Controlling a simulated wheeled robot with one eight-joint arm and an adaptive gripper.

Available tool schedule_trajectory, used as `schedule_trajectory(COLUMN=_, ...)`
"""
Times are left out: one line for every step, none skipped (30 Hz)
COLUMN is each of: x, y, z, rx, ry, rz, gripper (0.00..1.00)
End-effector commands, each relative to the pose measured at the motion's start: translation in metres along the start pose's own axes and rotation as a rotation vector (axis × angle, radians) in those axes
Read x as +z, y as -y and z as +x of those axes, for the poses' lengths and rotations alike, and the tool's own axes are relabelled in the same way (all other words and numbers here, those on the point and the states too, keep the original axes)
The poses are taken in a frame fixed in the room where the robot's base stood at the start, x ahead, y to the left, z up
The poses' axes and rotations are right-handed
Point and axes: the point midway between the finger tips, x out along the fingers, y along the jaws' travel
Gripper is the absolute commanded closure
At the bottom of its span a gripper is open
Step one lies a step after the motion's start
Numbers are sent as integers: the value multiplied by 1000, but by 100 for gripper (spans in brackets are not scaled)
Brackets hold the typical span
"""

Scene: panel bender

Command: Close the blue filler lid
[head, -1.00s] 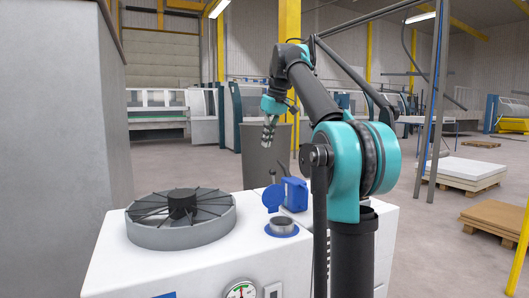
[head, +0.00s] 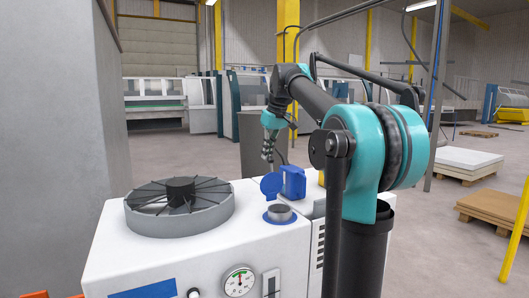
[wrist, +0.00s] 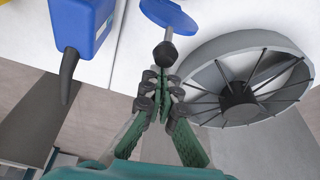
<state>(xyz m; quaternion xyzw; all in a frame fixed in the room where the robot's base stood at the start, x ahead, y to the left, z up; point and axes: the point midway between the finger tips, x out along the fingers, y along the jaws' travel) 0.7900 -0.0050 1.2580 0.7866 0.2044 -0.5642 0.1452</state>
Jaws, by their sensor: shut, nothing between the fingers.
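The blue filler lid (head: 271,185) is a round disc that stands raised, tilted open, behind the filler neck (head: 279,213) with its grey top and blue collar. The lid also shows at the top of the wrist view (wrist: 170,14), seen from behind and above. A dark rounded knob (wrist: 165,52) on a short stem shows just below it there, close in front of my fingertips; whether they touch it I cannot tell. My gripper (head: 268,150) is shut and empty, above and behind the lid in the head view. Its fingers also show in the wrist view (wrist: 158,82).
A blue container (head: 293,182) with a dark spout (wrist: 68,75) stands right of the lid in the head view. A round grey fan housing (head: 160,225) sits on the white cabinet to the left. A gauge (head: 238,281) is on the cabinet front. A grey wall rises at left.

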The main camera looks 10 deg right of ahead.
Motion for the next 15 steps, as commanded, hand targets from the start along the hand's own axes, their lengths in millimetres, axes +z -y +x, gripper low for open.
schedule_trajectory(x=0, y=0, z=0, rx=0, ry=0, rz=0, gripper=100)
schedule_trajectory(x=0, y=0, z=0, rx=0, ry=0, rz=0, gripper=100)
schedule_trajectory(x=0, y=0, z=0, rx=0, ry=0, rz=0, gripper=100)
schedule_trajectory(x=0, y=0, z=0, rx=0, ry=0, rz=0, gripper=100)
schedule_trajectory(x=0, y=0, z=0, rx=0, ry=0, rz=0, gripper=100)
schedule_trajectory(x=0, y=0, z=0, rx=0, ry=0, rz=0, gripper=100)
schedule_trajectory(x=0, y=0, z=0, rx=0, ry=0, rz=0, gripper=100)
schedule_trajectory(x=0, y=0, z=0, rx=0, ry=-1, rz=0, gripper=100)
schedule_trajectory(x=0, y=0, z=0, rx=0, ry=-2, rz=0, gripper=100)
schedule_trajectory(x=1, y=0, z=0, rx=1, ry=-4, rz=0, gripper=100)
schedule_trajectory(x=1, y=0, z=-1, rx=1, ry=-7, rz=0, gripper=100)
schedule_trajectory(x=2, y=0, z=-1, rx=2, ry=-12, rz=-1, gripper=100)
schedule_trajectory(x=3, y=1, z=-2, rx=3, ry=-16, rz=-1, gripper=100)
schedule_trajectory(x=4, y=1, z=-2, rx=4, ry=-22, rz=-1, gripper=100)
schedule_trajectory(x=6, y=2, z=-3, rx=6, ry=-32, rz=-1, gripper=100)
